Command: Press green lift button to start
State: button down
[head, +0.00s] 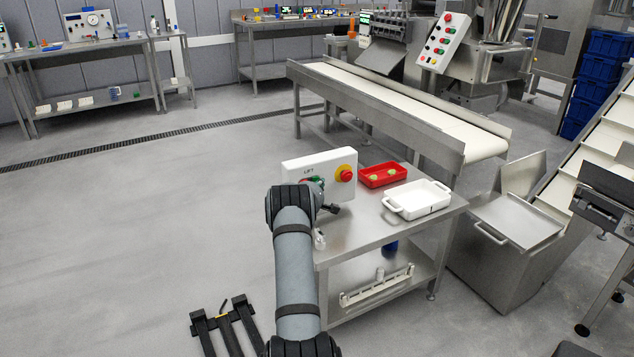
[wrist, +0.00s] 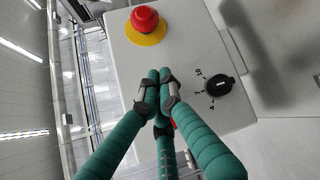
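In the head view my gripper (head: 318,184) is mostly behind my arm. No green button is visible; the fingers cover part of the face. Contact cannot be told.
A red tray (head: 371,183) with green pieces and a white dish (head: 418,210) stand right of the box on the table (head: 365,235). A conveyor (head: 400,100) runs behind. A steel bin (head: 500,270) stands at right. Floor at left is clear.

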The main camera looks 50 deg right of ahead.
jog(key=shift+w, duration=0.1)
dwell(0.3)
jog(key=shift+s+a, duration=0.3)
jog(key=shift+s, duration=0.45)
jog(key=shift+s, duration=0.1)
jog(key=s, duration=0.1)
jog(key=s+a, duration=0.1)
jog(key=s, duration=0.1)
jog(key=s+a, duration=0.1)
jog(key=shift+s+b, duration=0.2)
jog(key=shift+b, duration=0.1)
jog(key=shift+d, duration=0.1)
dwell(0.4)
